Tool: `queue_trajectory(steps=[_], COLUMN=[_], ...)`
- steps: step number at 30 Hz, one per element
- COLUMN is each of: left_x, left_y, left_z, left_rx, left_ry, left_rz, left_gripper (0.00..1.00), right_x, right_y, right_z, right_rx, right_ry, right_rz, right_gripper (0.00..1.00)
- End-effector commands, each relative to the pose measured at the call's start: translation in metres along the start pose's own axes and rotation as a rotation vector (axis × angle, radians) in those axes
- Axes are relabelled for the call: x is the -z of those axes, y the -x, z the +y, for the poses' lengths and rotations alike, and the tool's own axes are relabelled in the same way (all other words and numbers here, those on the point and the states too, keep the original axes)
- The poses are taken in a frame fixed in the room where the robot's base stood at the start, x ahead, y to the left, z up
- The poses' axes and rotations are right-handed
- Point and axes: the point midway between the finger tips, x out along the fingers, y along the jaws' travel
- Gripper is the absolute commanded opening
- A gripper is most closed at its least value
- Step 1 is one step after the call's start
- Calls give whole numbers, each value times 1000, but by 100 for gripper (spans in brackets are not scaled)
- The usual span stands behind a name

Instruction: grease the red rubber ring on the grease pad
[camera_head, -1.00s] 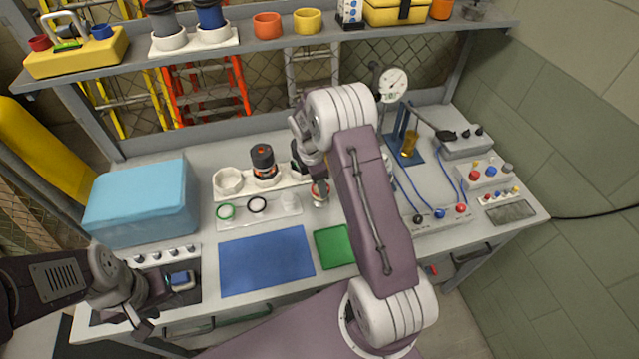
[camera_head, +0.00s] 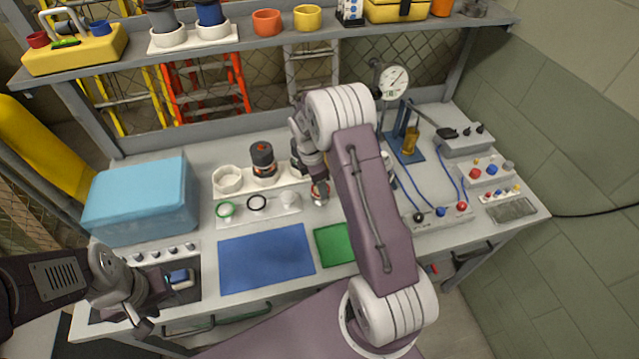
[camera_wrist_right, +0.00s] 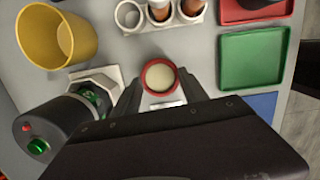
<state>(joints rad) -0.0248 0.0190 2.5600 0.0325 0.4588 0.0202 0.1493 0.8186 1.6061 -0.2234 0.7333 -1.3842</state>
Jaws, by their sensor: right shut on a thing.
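The red rubber ring (camera_wrist_right: 144,78) shows in the right wrist view, between the fingertips of my right gripper (camera_wrist_right: 160,90). A round cream disc (camera_wrist_right: 159,75), apparently the grease pad, shows inside the red outline. I cannot tell whether the ring touches it. In the head view my right gripper (camera_head: 318,178) points down over this small red and white spot (camera_head: 319,192), just right of the white ring tray; the arm hides part of it. My left gripper (camera_head: 155,305) is low at the left, its jaws apart and empty.
The white tray (camera_head: 240,221) holds a green ring (camera_head: 226,209), a black ring (camera_head: 257,202) and a pale round piece (camera_head: 291,199). Behind it is a white holder with a dark cylinder (camera_head: 263,158). Blue mat (camera_head: 266,258) and green tray (camera_head: 334,244) lie in front; a gauge stand (camera_head: 392,82) is right.

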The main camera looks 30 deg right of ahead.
Motion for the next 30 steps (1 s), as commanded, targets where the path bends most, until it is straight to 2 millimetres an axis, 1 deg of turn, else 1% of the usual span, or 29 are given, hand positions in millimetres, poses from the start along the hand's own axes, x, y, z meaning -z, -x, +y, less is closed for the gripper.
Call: queue_trajectory(steps=[4, 12, 18, 28, 30], left_x=[1, 2, 3, 3, 3], left_y=[6, 24, 33, 32, 32], left_z=[0, 0, 1, 1, 1], left_rx=[0, 0, 0, 0, 0], left_ry=[0, 0, 0, 0, 0], left_rz=[0, 0, 0, 0, 0], left_gripper=[36, 36, 36, 36, 36], right_x=[0, -1, 0, 0, 0], right_y=[2, 3, 2, -1, -1], right_z=[0, -1, 0, 0, 0], right_rx=[-6, -37, -55, -59, -51], right_ry=[42, 256, 374, 394, 337], right_rz=[0, 0, 0, 0, 0], right_gripper=[14, 14, 14, 14, 14])
